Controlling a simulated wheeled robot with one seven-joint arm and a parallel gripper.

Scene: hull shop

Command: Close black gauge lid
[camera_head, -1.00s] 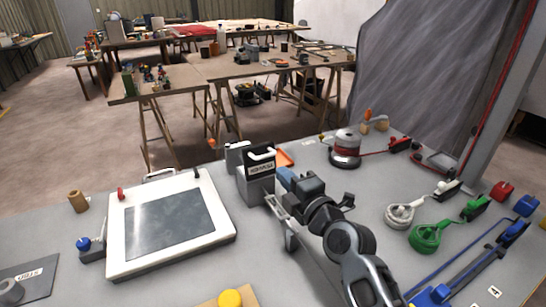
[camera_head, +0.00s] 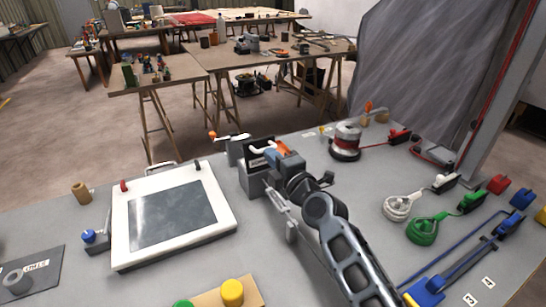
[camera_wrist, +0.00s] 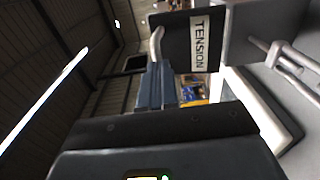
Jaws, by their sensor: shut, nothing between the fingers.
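The black gauge lid (camera_head: 261,160) carries a white TENSION label and a white handle. It is on a grey gauge box (camera_head: 254,185) at the middle of the bench and looks tilted, with the box's grey front showing below it. In the wrist view the black lid (camera_wrist: 203,28) is at the top, with the handle along its left edge. My gripper (camera_head: 283,157) is at the lid's right side, shut and empty. In the wrist view its blue-grey fingers (camera_wrist: 157,85) end close to the handle; I cannot tell whether they touch the lid.
A white framed panel (camera_head: 120,225) lies left of the box. A red-and-silver reel (camera_head: 346,140) stands at the back right. White (camera_head: 397,208) and green (camera_head: 427,231) cable coils lie at the right. Yellow (camera_head: 232,291) and green buttons are at the front. Bare bench lies before the box.

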